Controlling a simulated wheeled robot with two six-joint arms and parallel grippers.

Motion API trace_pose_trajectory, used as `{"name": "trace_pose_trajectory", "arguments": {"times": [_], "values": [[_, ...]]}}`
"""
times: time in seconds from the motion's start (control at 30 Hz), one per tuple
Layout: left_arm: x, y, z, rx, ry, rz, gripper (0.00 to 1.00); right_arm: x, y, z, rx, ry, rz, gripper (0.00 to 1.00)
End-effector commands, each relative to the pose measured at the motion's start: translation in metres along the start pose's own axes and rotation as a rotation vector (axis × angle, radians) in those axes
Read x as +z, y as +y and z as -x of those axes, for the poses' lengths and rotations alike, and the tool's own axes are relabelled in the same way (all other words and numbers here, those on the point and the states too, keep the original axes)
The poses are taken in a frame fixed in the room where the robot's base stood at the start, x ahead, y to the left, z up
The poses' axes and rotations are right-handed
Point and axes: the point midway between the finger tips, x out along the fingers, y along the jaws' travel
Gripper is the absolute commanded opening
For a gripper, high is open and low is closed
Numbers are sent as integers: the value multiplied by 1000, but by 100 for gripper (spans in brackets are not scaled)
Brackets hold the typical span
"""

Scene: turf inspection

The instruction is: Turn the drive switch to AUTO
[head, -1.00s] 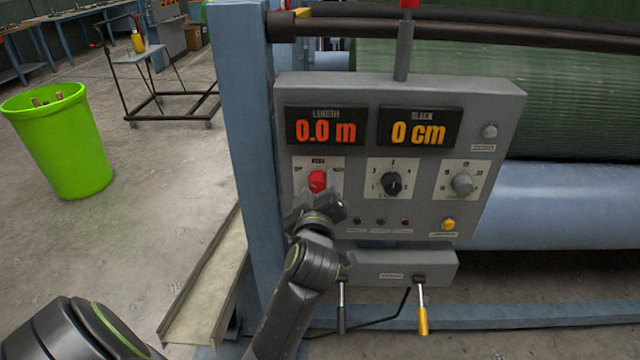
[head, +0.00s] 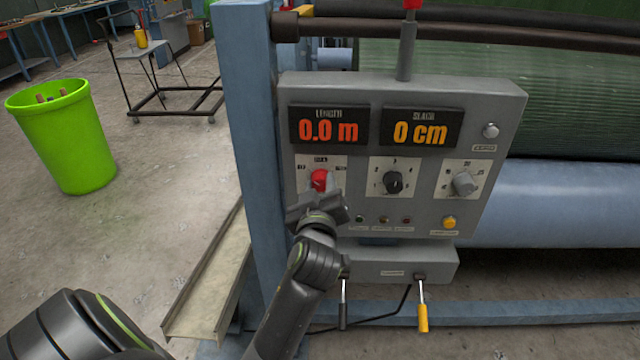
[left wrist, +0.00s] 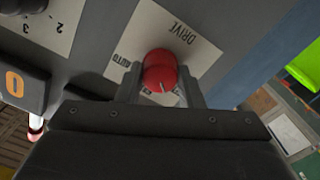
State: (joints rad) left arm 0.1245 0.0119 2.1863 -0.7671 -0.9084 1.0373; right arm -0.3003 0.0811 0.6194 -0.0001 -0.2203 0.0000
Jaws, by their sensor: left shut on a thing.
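The red drive switch knob (head: 319,180) is on a white label plate at the left of the grey control panel (head: 400,95). My left gripper (head: 318,193) reaches it from below, and its body hides the lower part of the plate. In the left wrist view the red knob (left wrist: 160,70) sits between the two fingers of my left gripper (left wrist: 160,88), shut on it. A short white mark shows on the knob near its lower edge. The word AUTO (left wrist: 120,60) is left of the knob and DRIVE is above right. I cannot tell which position it points to. My right gripper is not in view.
A black knob (head: 393,182) and a grey knob (head: 464,183) are to the right on the panel. The displays read 0.0 m and 0 cm. Two levers hang below, one with a yellow grip (head: 423,318). A blue post (head: 250,150) stands close on the left.

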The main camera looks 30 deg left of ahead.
Motion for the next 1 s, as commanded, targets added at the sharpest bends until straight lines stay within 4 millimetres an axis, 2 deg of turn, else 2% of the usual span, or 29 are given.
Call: {"name": "trace_pose_trajectory", "arguments": {"times": [1.0], "values": [[-3,2,0,0,1,-960,11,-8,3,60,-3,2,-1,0]]}}
